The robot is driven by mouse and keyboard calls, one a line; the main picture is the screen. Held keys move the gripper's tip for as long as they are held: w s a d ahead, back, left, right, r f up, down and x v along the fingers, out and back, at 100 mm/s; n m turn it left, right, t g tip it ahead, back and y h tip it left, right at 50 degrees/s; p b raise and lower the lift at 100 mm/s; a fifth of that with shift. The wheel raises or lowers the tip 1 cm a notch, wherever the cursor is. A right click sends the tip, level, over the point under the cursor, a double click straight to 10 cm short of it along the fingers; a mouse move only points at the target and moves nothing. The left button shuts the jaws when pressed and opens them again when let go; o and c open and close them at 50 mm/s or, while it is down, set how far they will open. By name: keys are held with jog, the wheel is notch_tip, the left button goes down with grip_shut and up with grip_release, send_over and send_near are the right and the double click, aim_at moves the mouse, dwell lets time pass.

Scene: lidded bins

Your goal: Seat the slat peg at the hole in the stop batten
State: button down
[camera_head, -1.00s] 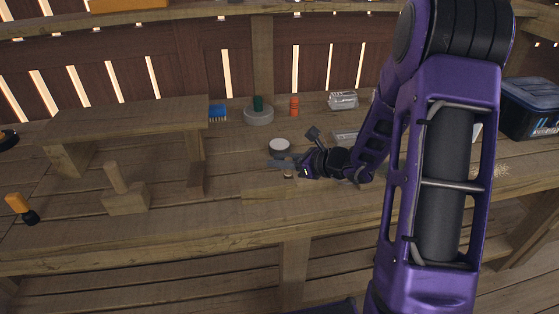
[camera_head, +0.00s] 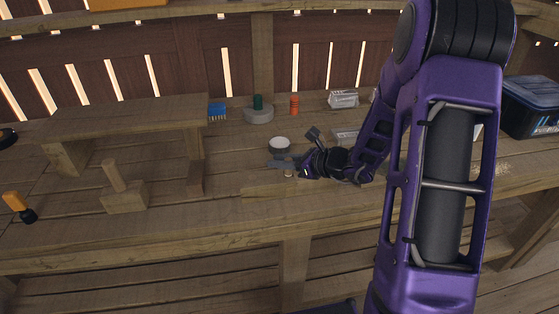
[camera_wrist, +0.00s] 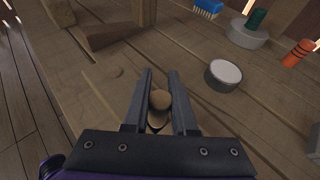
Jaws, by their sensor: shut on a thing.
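My gripper (camera_head: 278,164) is low over the workbench, left of my forearm in the head view. In the wrist view its two dark fingers (camera_wrist: 160,92) are closed on the slat peg (camera_wrist: 160,99), a small wooden piece with a rounded top. The peg also shows below the fingers in the head view (camera_head: 289,174). What looks like the stop batten (camera_head: 262,191) is a pale low strip along the bench just in front of the gripper. A faint round mark (camera_wrist: 117,72) lies ahead-left of the fingers; I cannot tell whether it is the hole. The peg's lower end is hidden.
A round white-topped tin (camera_head: 279,144) stands close behind the gripper. A blue brush (camera_head: 217,112), a grey round base with a green top (camera_head: 258,114) and an orange cylinder (camera_head: 294,104) are farther back. A wooden block with a post (camera_head: 124,198) stands left.

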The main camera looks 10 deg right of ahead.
jog(key=shift+f+b, duration=0.35)
jog(key=shift+f, duration=0.3)
jog(key=c, duration=0.6)
grip_release()
jog(key=shift+c, duration=0.2)
jog(key=shift+s, duration=0.1)
jog(key=p+v, duration=0.2)
jog(key=v, duration=1.5)
jog(key=shift+d+r, duration=0.2)
